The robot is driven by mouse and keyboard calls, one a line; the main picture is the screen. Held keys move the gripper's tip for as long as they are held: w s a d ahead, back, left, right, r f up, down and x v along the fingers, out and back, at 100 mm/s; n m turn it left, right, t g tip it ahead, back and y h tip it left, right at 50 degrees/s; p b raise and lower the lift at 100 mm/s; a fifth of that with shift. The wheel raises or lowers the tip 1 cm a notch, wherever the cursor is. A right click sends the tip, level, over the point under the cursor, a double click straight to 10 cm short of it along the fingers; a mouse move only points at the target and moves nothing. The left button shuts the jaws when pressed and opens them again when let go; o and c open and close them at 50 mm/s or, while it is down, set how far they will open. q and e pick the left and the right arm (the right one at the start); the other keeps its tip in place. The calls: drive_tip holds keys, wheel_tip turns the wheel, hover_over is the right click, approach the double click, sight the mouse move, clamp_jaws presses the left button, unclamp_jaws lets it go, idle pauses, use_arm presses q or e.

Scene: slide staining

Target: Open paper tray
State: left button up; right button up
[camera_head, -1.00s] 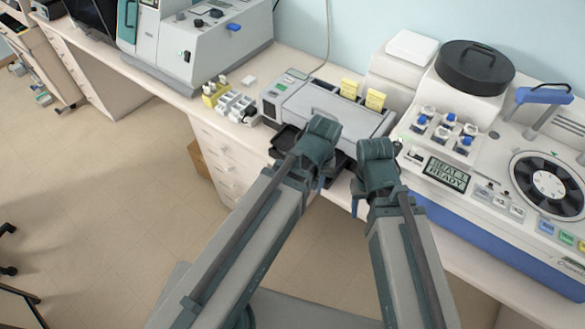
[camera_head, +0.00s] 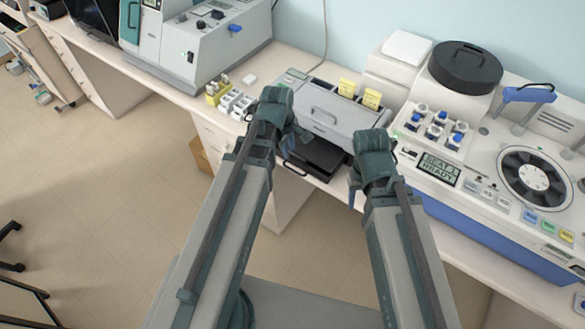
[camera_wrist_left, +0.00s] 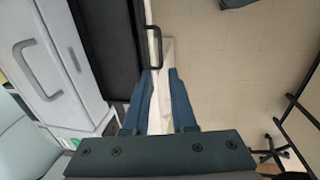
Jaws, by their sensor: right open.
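The grey-white printer (camera_head: 330,110) stands on the bench with its black paper tray (camera_head: 318,158) sticking out at the front. The tray also shows in the left wrist view (camera_wrist_left: 105,40), with its black loop handle (camera_wrist_left: 158,48) on the edge. My left gripper (camera_wrist_left: 160,74) is open and empty. Its blue fingertips are close to the handle, apparently just short of it. In the head view my left wrist hides the tray's left part. My right gripper (camera_head: 354,188) is open by the tray's right side; its fingers are mostly hidden by my wrist.
A grey panel handle (camera_wrist_left: 38,72) sits on the printer front above the tray. A white rack of small bottles (camera_head: 236,104) stands left of the printer. The staining machine (camera_head: 490,185) stands to the right. The floor before the bench is free.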

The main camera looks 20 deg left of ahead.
sight(293, 170)
use_arm(q)
drive_tip(key=f+b, duration=0.4)
drive_tip(key=w+f+b, duration=0.1)
drive_tip(key=f+b, duration=0.2)
drive_tip(key=f, duration=0.1)
drive_tip(key=w+f+b, duration=0.1)
drive_tip(key=f+b, duration=0.3)
drive_tip(key=shift+w+d+f+b, duration=0.1)
drive_tip(key=shift+d+f+b, duration=0.15)
drive_tip(key=shift+d+b, duration=0.15)
drive_tip(key=shift+r, duration=0.1)
clamp_jaws()
idle(0.8)
